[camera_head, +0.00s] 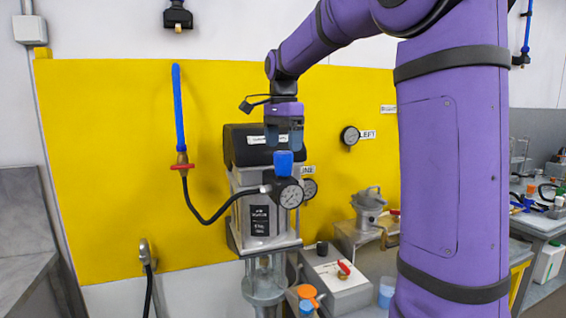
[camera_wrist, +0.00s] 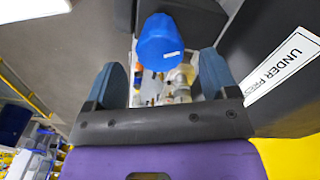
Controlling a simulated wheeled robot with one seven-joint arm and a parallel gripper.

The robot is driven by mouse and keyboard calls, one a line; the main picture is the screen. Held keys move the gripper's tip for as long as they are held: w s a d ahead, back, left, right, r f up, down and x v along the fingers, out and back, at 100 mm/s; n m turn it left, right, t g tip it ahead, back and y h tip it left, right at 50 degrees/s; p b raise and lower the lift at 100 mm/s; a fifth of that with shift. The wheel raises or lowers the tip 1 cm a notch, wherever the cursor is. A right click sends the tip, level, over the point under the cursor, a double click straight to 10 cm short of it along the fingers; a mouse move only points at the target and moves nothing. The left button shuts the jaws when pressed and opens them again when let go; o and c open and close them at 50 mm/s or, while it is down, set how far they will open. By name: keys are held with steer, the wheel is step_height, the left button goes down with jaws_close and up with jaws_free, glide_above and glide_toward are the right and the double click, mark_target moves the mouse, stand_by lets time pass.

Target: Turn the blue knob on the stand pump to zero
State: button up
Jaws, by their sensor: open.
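The blue knob (camera_head: 283,162) sits on top of the gauge fitting at the front of the stand pump (camera_head: 260,212). A round pressure gauge (camera_head: 291,195) is just below it. My gripper (camera_head: 284,140) is above the knob in the head view, fingers pointing down. In the wrist view the blue knob (camera_wrist: 160,42) lies ahead of the gap between the two open fingers (camera_wrist: 163,85), with a small white mark on its face. The fingers appear apart from the knob, and nothing is held. The exact height gap is hard to tell.
A black box with a white label (camera_head: 240,150) on the pump stands close behind my gripper. A blue hose with a red valve (camera_head: 182,167) hangs at left. A metal pot (camera_head: 368,205) and a bench box with red valve (camera_head: 340,283) are at right.

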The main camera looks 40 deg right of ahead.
mark_target(283, 152)
steer(key=shift+f, duration=2.8)
steer(key=c, duration=0.9)
